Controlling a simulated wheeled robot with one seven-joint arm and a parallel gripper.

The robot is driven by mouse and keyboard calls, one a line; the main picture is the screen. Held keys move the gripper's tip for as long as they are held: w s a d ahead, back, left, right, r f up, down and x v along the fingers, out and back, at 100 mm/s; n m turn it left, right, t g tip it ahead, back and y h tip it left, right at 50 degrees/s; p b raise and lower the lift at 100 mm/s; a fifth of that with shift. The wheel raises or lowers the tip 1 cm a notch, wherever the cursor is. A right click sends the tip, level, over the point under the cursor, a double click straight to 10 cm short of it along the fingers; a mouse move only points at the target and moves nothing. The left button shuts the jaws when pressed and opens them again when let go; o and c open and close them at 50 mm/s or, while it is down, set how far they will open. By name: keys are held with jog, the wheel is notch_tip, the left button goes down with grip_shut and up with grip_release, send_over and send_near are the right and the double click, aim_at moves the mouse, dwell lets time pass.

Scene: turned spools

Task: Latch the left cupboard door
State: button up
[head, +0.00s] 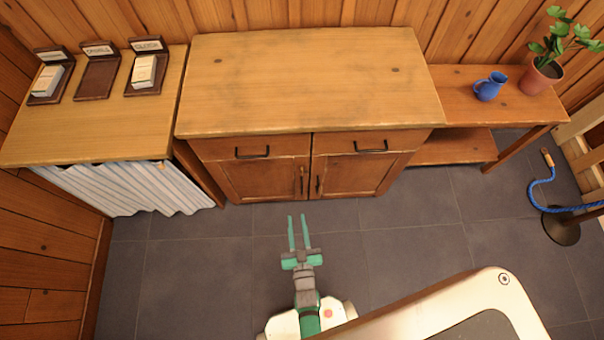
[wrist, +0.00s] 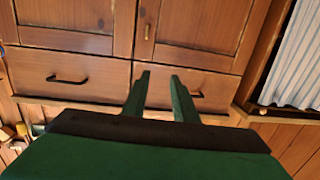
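The wrist view is upside down, and there the left door (wrist: 200,30) fills the upper right. The right door (head: 352,176) is beside it. My gripper (head: 297,216) is open and empty, in front of the cupboard near the left door's inner edge. Its two green fingers (wrist: 160,76) are apart and touch nothing visible.
A side table with a corrugated pale curtain (head: 125,188) and card holders (head: 98,72) stands left. A low shelf with a blue jug (head: 490,86) and potted plant (head: 541,76) stands right. The grey tiled floor (head: 400,236) before the cupboard is clear.

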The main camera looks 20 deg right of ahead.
jog(key=w+d+f, duration=0.2)
jog(key=w+d, duration=0.2)
jog(key=w, duration=0.6)
jog(key=w+d+f+m+h, duration=0.1)
jog(key=w+d+f, duration=0.2)
jog(key=w, duration=0.6)
jog(key=shift+w+d+f+t, duration=0.2)
jog(key=shift+w+d+t, duration=0.15)
jog(key=shift+d, duration=0.5)
grip_shut()
